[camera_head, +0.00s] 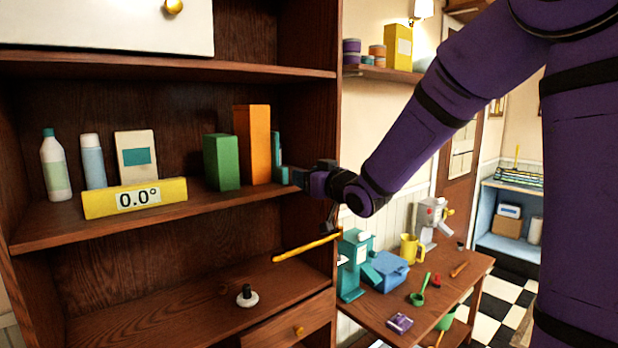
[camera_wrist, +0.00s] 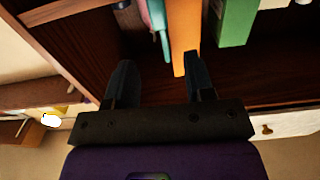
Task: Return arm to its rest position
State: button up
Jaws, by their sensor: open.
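My arm is purple and reaches in from the right in the head view. My gripper (camera_head: 293,176) is at the right end of the middle shelf (camera_head: 60,232), close to the front of the teal item (camera_head: 276,150). In the wrist view my gripper (camera_wrist: 160,75) has its two dark fingers apart, with nothing held between them. Beyond the fingers stand the orange box (camera_wrist: 185,35), the teal item (camera_wrist: 158,28) and the green box (camera_wrist: 236,22). In the head view the orange box (camera_head: 254,145) and green box (camera_head: 221,162) stand upright.
The shelf side panel (camera_head: 320,120) is close to my gripper. A yellow rod (camera_head: 306,248) shows below it. A cluttered wooden table (camera_head: 440,290) stands right.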

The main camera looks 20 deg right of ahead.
jog(key=s+d+f+m+g+h, duration=0.1)
jog(key=s+g, duration=0.3)
jog(key=s, duration=0.8)
jog(key=s+d+f+m+g+h, duration=0.1)
jog(key=s+g, duration=0.3)
jog(key=s, duration=0.8)
jog(key=s+d+m+g+h, duration=0.1)
jog(key=s+g+h, duration=0.2)
jog(key=s, duration=0.9)
jog(key=shift+s+d+f+m+g+h, duration=0.15)
jog(key=shift+f+m+g+h, duration=0.15)
jog(key=shift+f+g, duration=0.15)
